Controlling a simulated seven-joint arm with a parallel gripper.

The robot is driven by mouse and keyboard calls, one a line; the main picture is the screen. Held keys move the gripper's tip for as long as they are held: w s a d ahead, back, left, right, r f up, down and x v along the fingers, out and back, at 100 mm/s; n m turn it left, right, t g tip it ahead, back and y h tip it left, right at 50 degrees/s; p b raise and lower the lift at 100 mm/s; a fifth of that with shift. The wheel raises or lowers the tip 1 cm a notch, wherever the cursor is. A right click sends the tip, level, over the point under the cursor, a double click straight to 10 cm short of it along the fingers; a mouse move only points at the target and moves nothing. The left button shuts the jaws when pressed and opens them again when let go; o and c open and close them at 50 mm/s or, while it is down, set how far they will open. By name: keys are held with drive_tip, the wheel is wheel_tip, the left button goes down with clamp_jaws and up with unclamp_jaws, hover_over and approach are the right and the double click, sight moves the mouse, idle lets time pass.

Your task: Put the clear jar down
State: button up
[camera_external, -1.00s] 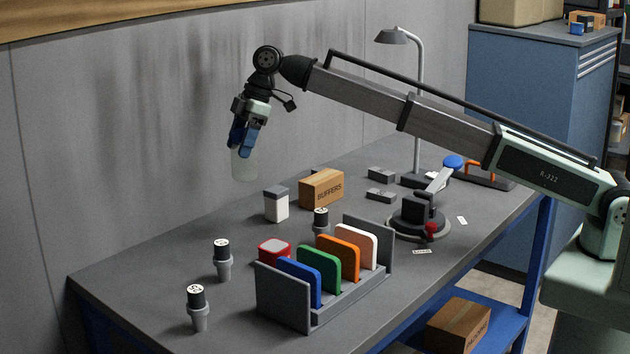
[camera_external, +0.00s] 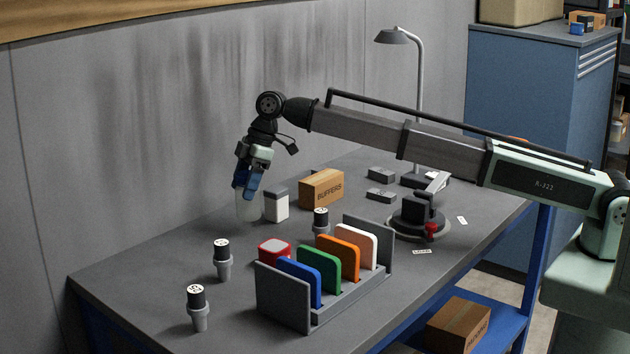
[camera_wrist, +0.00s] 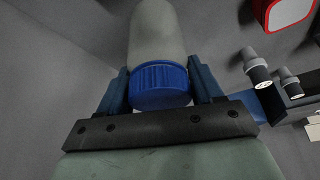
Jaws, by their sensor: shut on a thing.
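The clear jar (camera_external: 248,207) is a pale, see-through cylinder hanging below my gripper (camera_external: 247,186), close above or at the back part of the grey table (camera_external: 150,268). I cannot tell whether its base touches the table. In the wrist view the jar (camera_wrist: 157,30) has a ribbed blue lid (camera_wrist: 160,84). My gripper (camera_wrist: 162,90) is shut on it, with one blue finger on each side of the lid. In the external view the fingers hide the lid.
A red box (camera_external: 274,251), dark-capped containers (camera_external: 222,259) and a rack of coloured plates (camera_external: 283,296) are in front. The left table area is clear.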

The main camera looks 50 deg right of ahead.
sight(239, 218)
drive_tip(key=shift+f, duration=1.9)
drive_tip(key=shift+f, duration=0.15)
drive_tip(key=o, duration=1.7)
drive_tip(key=shift+c, duration=0.2)
drive_tip(key=v, duration=1.2)
drive_tip(key=shift+s, duration=0.1)
